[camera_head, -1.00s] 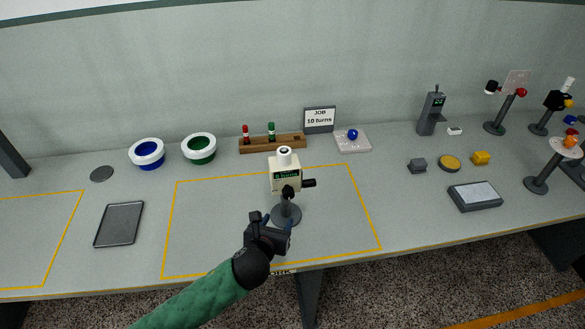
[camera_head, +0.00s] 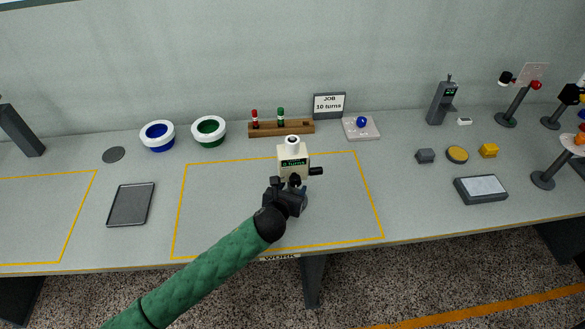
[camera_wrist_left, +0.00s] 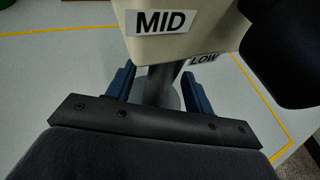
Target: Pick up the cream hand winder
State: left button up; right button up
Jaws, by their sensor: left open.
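The cream hand winder (camera_head: 292,152) stands upright on its grey post and base inside the middle yellow outline on the table. It has a display on its front and a dark crank at its right side. My left gripper (camera_head: 291,190) is open at the post just below the winder's body. In the left wrist view the blue fingers (camera_wrist_left: 159,88) stand on either side of the grey post, with the winder's cream body (camera_wrist_left: 165,40) and its MID and LOW labels just above. The post's base is mostly hidden by my gripper. My right gripper is not in view.
Behind the winder are a wooden rack (camera_head: 281,129) with red and green pegs, a JOB 10 turns sign (camera_head: 329,105) and a pad with a blue ball (camera_head: 361,122). A dark tray (camera_head: 131,205) lies left. The table around the winder is clear.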

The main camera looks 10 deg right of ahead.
pick_arm(q)
jog(key=shift+w+d+f, duration=0.15)
jog(key=shift+w+f, duration=0.05)
jog(key=shift+w, duration=0.2)
grip_shut()
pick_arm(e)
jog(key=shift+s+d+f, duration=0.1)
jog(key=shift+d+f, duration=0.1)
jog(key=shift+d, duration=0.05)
pick_arm(q)
jog(key=shift+r, duration=0.1)
